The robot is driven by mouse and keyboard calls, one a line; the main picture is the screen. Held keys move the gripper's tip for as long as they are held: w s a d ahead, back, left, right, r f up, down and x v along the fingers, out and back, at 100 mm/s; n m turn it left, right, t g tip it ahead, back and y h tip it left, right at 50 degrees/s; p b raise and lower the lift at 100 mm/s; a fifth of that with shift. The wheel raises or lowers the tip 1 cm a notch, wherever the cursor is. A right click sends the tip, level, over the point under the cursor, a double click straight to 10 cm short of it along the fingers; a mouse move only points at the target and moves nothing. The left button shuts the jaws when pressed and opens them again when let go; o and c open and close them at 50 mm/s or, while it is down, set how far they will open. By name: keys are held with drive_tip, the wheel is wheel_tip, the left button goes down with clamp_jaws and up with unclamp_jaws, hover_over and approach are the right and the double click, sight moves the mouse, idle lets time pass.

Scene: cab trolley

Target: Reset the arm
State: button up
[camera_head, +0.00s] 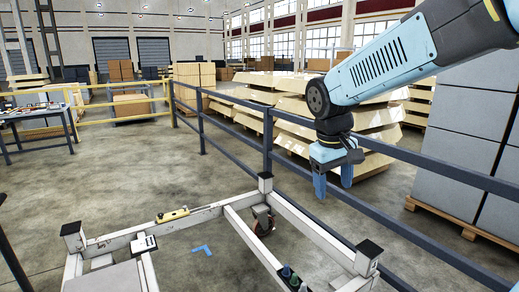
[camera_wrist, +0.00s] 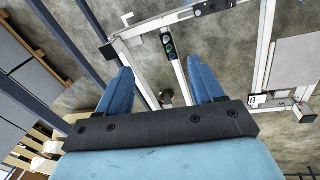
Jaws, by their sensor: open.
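My arm reaches in from the upper right of the head view, bent at a dark joint. My gripper (camera_head: 333,187) hangs from it with its blue fingers pointing down. The fingers are apart with nothing between them. In the wrist view my gripper (camera_wrist: 163,84) shows two spread blue fingers, with the floor and part of a white trolley frame (camera_wrist: 265,50) beyond them. In the head view the white trolley frame (camera_head: 240,228) stands below and to the left of my gripper, apart from it.
A dark blue railing (camera_head: 235,138) runs behind the trolley, close to my gripper in the picture. Stacked pale panels (camera_head: 285,112) and grey blocks (camera_head: 465,125) stand beyond it. A yellow tool (camera_head: 172,214) lies on the frame. A workbench (camera_head: 35,112) is at left.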

drive_tip(key=s+d+r+m+t+y, duration=0.1)
drive_tip(key=s+d+m+t, duration=0.1)
drive_tip(key=s, duration=0.4)
drive_tip(key=s+d+r+m+t, duration=0.1)
drive_tip(key=s+d+m+t, duration=0.1)
drive_tip(key=s+d, duration=0.2)
drive_tip(key=shift+s+d+r+y, duration=0.2)
drive_tip(key=shift+s+r+y, duration=0.2)
drive_tip(key=shift+s, duration=0.85)
